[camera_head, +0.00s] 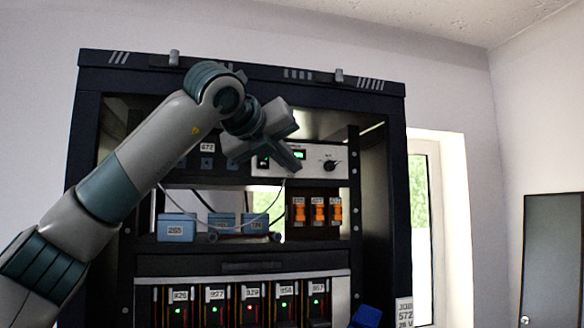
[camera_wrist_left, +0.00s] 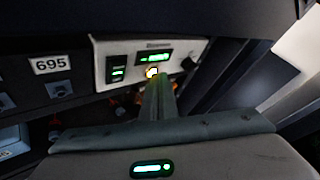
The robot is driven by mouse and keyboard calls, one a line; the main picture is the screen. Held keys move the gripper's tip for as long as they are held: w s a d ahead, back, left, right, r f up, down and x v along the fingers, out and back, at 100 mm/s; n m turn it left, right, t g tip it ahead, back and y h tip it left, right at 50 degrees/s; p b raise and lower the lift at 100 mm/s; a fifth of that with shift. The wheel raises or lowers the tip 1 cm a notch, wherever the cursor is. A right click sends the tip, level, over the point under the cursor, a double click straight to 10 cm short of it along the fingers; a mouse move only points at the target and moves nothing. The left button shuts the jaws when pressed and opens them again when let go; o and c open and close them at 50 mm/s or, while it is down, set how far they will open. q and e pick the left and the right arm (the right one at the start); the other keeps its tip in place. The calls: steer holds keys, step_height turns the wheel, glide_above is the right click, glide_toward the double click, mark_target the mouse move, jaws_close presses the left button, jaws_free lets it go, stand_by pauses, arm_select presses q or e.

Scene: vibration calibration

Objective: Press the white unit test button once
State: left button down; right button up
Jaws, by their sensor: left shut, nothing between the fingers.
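The white unit (camera_head: 335,155) sits in the upper part of the dark rack, with a green display and a black knob (camera_head: 329,165). My left gripper (camera_head: 297,168) is shut and empty in front of the unit, hiding the button in the head view. In the left wrist view its fingertips (camera_wrist_left: 157,82) are just below the button; I cannot tell whether they touch it. My right gripper is not in view.
The dark rack (camera_head: 394,180) surrounds the unit.

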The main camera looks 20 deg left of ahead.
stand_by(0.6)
arm_select(q)
steer(key=shift+s+d+b, duration=0.4)
steer(key=shift+s+b, duration=0.2)
steer(key=shift+b, duration=0.05)
